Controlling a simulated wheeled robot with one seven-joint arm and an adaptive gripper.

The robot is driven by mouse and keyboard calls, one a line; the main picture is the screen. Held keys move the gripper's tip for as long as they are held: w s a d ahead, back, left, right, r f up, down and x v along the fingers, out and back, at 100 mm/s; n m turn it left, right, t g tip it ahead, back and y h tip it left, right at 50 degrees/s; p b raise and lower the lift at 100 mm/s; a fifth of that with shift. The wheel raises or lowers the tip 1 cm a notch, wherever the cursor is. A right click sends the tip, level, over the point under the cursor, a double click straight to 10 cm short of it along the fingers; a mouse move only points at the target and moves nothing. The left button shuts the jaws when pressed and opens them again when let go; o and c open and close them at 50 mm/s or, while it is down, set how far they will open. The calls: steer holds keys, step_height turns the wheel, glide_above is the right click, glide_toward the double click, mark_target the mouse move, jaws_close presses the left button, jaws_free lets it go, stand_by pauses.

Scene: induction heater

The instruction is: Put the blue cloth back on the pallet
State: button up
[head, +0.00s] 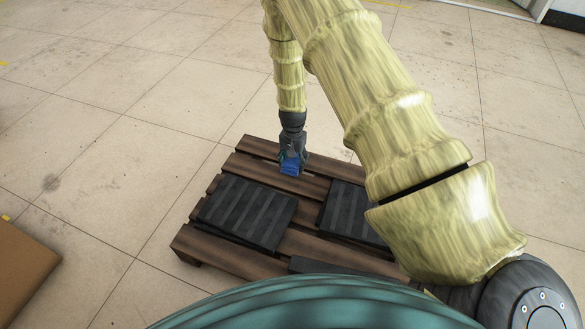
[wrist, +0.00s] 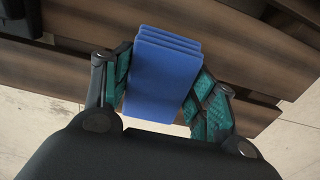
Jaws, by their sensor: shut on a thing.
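The blue cloth (wrist: 160,78) shows as a neat folded stack between the fingers of my gripper (wrist: 163,92) in the wrist view. My gripper is shut on it, with teal pads at its left and right sides. In the head view, the blue cloth (head: 290,168) is at the tip of my gripper (head: 291,160), over the far part of the brown wooden pallet (head: 225,250). The pallet's slats (wrist: 90,72) show behind the cloth in the wrist view. I cannot tell whether the cloth touches the slats or hangs just above them.
Two dark ribbed panels lie on the pallet, one at left (head: 245,212) and one at right (head: 350,212), partly behind my arm. A brown box (head: 22,275) stands at the lower left. The tiled floor around the pallet's left and far sides is clear.

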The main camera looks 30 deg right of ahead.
mark_target(293, 160)
steer(key=shift+f+b, duration=0.35)
steer(key=shift+f, duration=0.95)
steer(key=shift+f, duration=0.1)
steer(key=o, duration=1)
step_height(293, 160, up, 12)
steer(key=p, duration=0.6)
